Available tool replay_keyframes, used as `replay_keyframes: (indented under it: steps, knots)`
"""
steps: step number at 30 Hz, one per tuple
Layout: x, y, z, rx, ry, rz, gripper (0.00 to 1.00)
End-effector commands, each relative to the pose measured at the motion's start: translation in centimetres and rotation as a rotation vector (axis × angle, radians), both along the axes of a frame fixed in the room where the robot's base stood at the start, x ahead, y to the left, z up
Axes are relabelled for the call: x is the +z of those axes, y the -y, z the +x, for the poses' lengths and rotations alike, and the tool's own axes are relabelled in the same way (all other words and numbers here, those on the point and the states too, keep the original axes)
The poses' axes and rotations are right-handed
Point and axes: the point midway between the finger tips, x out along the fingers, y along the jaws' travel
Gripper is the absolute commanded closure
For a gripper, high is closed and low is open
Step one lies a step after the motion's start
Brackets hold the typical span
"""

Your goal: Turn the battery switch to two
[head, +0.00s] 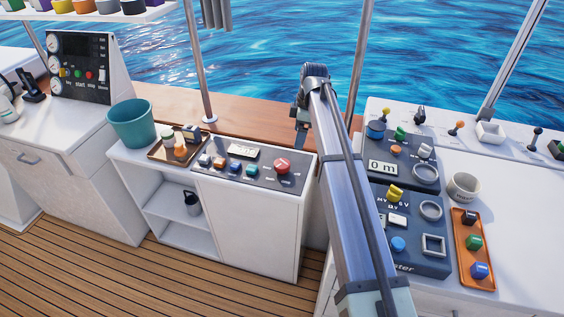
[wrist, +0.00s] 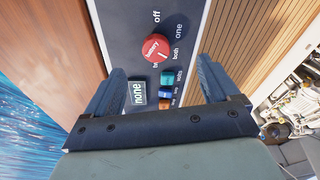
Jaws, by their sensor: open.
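The red round battery switch (head: 282,165) sits at the right end of a dark panel (head: 262,179) on the white cabinet. In the wrist view the switch (wrist: 157,47) shows "battery" lettering and a small white mark; labels "off", "one" and "both" surround it, and another label at lower left is hard to read. A small display (wrist: 138,93) beside it reads "none". My gripper (head: 301,133) is above and to the right of the switch in the head view. In the wrist view my gripper (wrist: 160,72) is open and empty, its fingers apart, with the switch beyond the tips.
Teal, blue and orange buttons (wrist: 167,80) lie near the switch. A tray with small items (head: 172,152) and a teal bucket (head: 131,122) stand left of the panel. A second console (head: 410,215), a mug (head: 463,187) and an orange tray (head: 470,248) are at right.

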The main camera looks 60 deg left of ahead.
Motion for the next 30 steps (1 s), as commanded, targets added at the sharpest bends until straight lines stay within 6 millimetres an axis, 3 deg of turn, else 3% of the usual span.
replay_keyframes:
  steps: [1, 6, 14, 30]
  knots:
    - [-0.2, -1.5, -1.2, 0.013, 0.032, -0.019, 0.12]
    - [-0.5, -3.6, -3.5, 0.028, 0.11, -0.057, 0.12]
    - [-1.5, -4.1, -4.3, 0.033, 0.14, -0.071, 0.12]
    - [-10.3, -4.1, -4.3, 0.033, 0.138, -0.071, 0.12]
